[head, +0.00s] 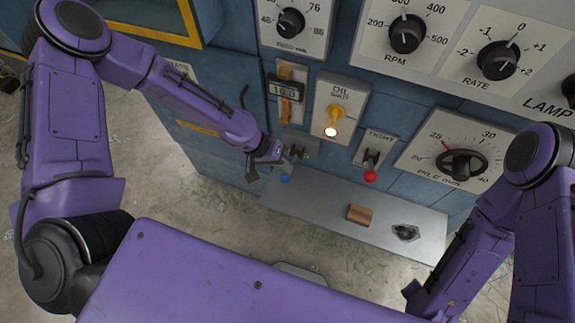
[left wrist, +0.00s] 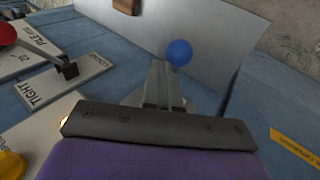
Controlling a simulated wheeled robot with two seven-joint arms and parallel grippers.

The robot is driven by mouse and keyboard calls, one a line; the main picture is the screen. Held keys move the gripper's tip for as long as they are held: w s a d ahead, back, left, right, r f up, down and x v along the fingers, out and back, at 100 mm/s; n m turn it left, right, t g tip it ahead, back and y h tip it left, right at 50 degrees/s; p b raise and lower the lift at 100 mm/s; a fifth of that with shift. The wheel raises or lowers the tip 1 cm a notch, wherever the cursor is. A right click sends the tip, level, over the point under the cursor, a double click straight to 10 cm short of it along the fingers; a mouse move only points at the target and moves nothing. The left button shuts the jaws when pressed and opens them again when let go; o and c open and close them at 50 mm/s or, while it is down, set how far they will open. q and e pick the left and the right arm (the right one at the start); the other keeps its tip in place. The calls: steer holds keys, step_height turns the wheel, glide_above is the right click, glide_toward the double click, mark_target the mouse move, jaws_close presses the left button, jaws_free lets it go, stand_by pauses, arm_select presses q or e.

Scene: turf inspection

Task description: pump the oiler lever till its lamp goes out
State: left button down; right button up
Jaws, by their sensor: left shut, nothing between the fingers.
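The oiler plate (head: 352,95), marked OIL, is on the blue machine front in the head view. A yellow piece (head: 336,113) sits on it, and a lamp (head: 331,132) below glows bright, so it is lit. My left gripper (head: 296,152) is shut and empty, below and left of the oiler plate, not on the yellow piece. A blue ball knob (head: 285,178) is just below the gripper. In the left wrist view the closed fingers (left wrist: 165,85) end close to the blue ball (left wrist: 179,52); I cannot tell whether they touch. My right gripper is out of view.
A TIGHT lever with a red knob (head: 370,176) is right of the gripper. A grey shelf (head: 320,221) below carries a brown block (head: 360,214) and a dark piece (head: 405,232). A PILE dial (head: 461,164) is further right.

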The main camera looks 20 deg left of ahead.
mark_target(283, 176)
arm_select(q)
steer(key=shift+s+f+b, duration=0.4)
steer(key=shift+f+b, duration=0.05)
steer(key=shift+f, duration=0.25)
steer(key=shift+s+f+b, duration=0.35)
steer(key=shift+f+b, duration=0.1)
steer(key=shift+f, duration=0.25)
stand_by(1.2)
steer(key=shift+r, duration=0.1)
stand_by(0.4)
steer(key=shift+w+r+p, duration=0.25)
steer(key=shift+r+p, duration=0.2)
steer(key=shift+r, duration=0.1)
steer(key=shift+w+r+p, duration=0.2)
steer(key=shift+r+p, duration=0.25)
steer(key=shift+r, duration=0.05)
steer(key=shift+w+r+p, duration=0.4)
steer(key=shift+r+p, duration=0.2)
steer(key=shift+r, duration=0.2)
steer(key=shift+w+r+p, duration=0.4)
steer(key=shift+r+p, duration=0.2)
steer(key=shift+r, duration=0.15)
steer(key=shift+w+r+p, duration=0.4)
steer(key=shift+r+p, duration=0.2)
steer(key=shift+r, duration=0.2)
